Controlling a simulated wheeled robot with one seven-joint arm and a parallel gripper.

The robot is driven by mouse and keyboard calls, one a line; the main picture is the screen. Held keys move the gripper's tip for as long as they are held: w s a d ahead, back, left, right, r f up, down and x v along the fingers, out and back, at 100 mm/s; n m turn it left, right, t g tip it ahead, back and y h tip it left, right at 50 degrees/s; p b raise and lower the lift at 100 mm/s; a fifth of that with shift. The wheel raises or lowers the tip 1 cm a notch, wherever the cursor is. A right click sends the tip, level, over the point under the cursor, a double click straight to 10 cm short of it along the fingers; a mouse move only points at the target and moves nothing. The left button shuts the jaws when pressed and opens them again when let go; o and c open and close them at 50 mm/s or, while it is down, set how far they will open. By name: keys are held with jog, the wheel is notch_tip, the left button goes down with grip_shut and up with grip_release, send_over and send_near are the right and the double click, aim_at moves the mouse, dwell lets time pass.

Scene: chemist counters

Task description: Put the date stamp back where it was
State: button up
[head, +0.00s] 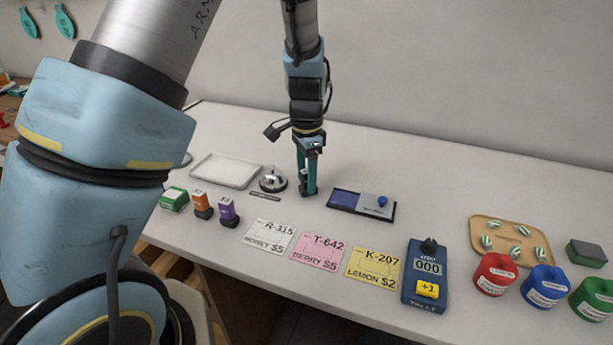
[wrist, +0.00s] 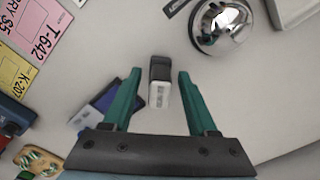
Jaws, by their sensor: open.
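A small upright block with a dark top and a pale, marked side, which looks like the date stamp (wrist: 159,82), stands on the counter in the wrist view. My gripper (head: 307,190) points down at the counter in the head view, between the bell and the ink pad. In the wrist view my gripper (wrist: 158,85) is open, with one green finger on each side of the stamp and a visible gap to both. In the head view the fingers largely hide the stamp.
A silver bell (head: 272,179) and white tray (head: 226,171) are left of my gripper. A blue ink pad (head: 345,199) is right. Cards (head: 317,250), a tally counter (head: 425,278) and coloured pots (head: 496,274) line the front.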

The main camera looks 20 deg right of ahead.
notch_tip(320, 180, up, 12)
jog(key=b, duration=0.2)
jog(key=w+a+f+n, duration=0.2)
jog(key=a+n, duration=0.5)
jog(key=a, duration=0.8)
jog(key=s+a+f+n, duration=0.1)
jog(key=s+a+n, duration=0.2)
jog(key=a, duration=0.4)
jog(key=s+a+f+n+t, duration=0.1)
jog(key=s+a+n, duration=0.2)
jog(key=a+n, duration=0.3)
jog(key=shift+a+t, duration=0.3)
jog(key=shift+a, duration=0.7)
